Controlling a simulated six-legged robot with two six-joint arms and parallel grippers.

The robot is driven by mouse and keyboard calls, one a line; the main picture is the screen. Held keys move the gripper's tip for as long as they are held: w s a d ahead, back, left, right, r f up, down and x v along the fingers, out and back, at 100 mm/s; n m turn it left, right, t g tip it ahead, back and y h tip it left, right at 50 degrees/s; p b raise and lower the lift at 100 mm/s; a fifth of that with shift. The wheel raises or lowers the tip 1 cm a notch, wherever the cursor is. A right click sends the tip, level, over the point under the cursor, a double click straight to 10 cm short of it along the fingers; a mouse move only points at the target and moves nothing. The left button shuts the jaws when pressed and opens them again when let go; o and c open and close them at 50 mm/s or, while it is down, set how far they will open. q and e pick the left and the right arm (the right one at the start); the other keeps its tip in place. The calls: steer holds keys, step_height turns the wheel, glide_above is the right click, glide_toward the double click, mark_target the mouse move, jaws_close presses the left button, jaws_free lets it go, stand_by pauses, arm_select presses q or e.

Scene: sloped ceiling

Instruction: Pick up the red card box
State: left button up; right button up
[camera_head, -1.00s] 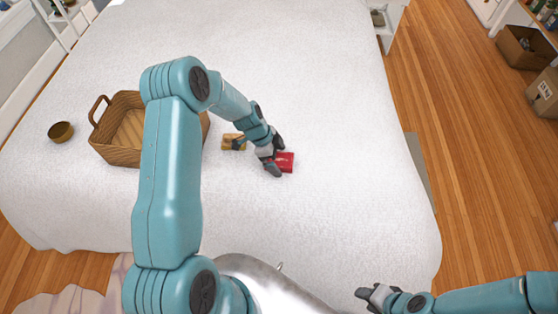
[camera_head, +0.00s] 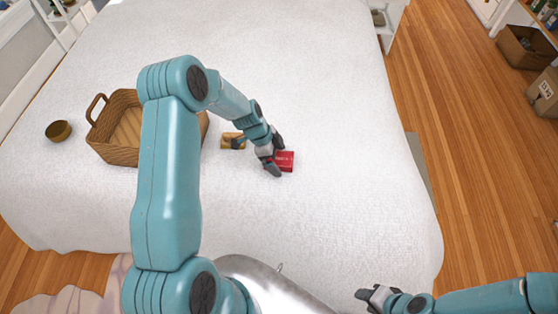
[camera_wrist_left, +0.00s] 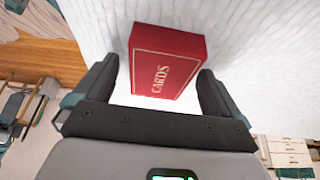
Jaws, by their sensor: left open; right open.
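The red card box (camera_head: 285,161) lies on the white bed cover, right of the middle of the bed. In the left wrist view the red box (camera_wrist_left: 166,62) shows the word CARDS and sits between the two fingers, with gaps visible beside it. My left gripper (camera_head: 276,157) is open around the near end of the box; one finger is on each side. It also shows in the left wrist view (camera_wrist_left: 160,88). My right gripper (camera_head: 372,297) is open and empty at the lower right, away from the box.
A yellowish card box (camera_head: 232,141) lies just left of my left gripper. A wicker basket (camera_head: 112,152) and a small brown bowl (camera_head: 58,131) stand further left on the white bed (camera_head: 330,80). The bed's right side is clear.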

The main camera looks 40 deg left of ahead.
stand_by(0.3)
arm_select(q)
steer(key=c, duration=1.2)
steer(key=shift+o, duration=0.2)
